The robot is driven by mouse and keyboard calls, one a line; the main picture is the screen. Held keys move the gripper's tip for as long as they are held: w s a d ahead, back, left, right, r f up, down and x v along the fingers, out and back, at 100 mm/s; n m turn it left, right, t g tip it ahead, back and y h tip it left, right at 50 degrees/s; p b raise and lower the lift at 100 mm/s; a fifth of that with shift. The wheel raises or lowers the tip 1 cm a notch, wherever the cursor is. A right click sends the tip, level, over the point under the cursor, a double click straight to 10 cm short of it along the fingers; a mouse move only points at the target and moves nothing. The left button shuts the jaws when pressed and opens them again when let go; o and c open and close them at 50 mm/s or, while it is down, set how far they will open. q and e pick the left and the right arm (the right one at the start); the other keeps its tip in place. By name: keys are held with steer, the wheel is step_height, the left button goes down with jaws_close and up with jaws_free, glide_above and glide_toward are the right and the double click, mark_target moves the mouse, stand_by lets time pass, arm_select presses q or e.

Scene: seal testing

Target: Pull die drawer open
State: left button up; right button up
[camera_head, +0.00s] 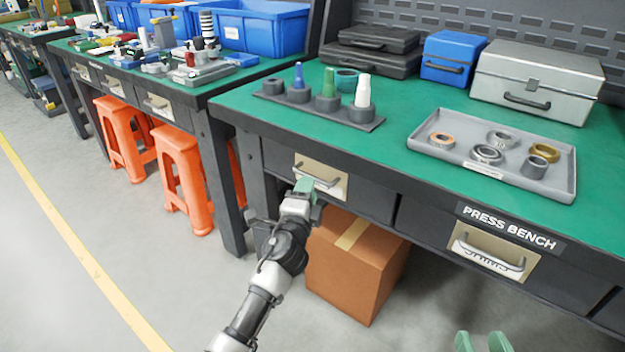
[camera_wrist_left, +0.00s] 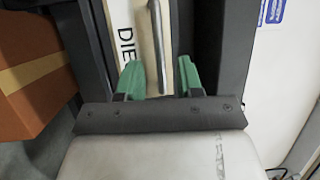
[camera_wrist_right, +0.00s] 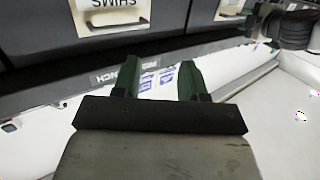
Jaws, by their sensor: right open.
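The die drawer (camera_head: 372,200) is the dark drawer at the left of the green-topped bench, and it looks shut. Its grey bar handle (camera_head: 312,176) sits on a cream plate. In the left wrist view the plate (camera_wrist_left: 125,14) reads "DIE", and the handle (camera_wrist_left: 157,45) runs up the picture between my fingers. My left gripper (camera_head: 306,186) is at the handle; in its wrist view (camera_wrist_left: 160,78) the green fingers are open, one either side of the handle, with gaps showing. My right gripper (camera_head: 482,343) is open and empty at the bottom, away from the bench.
A cardboard box (camera_head: 350,268) stands under the die drawer. A second drawer (camera_head: 490,255) is to the right, under the "PRESS BENCH" sign (camera_head: 509,227). Orange stools (camera_head: 182,175) stand under the neighbouring bench. A tray of rings (camera_head: 460,167) lies on top. The floor in front is clear.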

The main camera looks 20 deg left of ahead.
arm_select(q)
steer(key=shift+w+a+r+b, duration=0.1)
steer(key=shift+w+r+b, duration=0.1)
steer(key=shift+w, duration=1)
steer(key=shift+w+r+b, duration=0.15)
steer(key=shift+w+b, duration=0.05)
steer(key=shift+w, duration=0.95)
arm_select(e)
steer(key=shift+w+a+r+t+y, duration=0.1)
steer(key=shift+a+r+t+y, duration=0.15)
steer(key=shift+r+t, duration=0.45)
steer(key=shift+a+r+t+y, duration=0.1)
steer(key=shift+r+t+y, duration=0.15)
steer(key=shift+r+t, duration=0.45)
steer(key=shift+r, duration=0.1)
arm_select(q)
jaws_close()
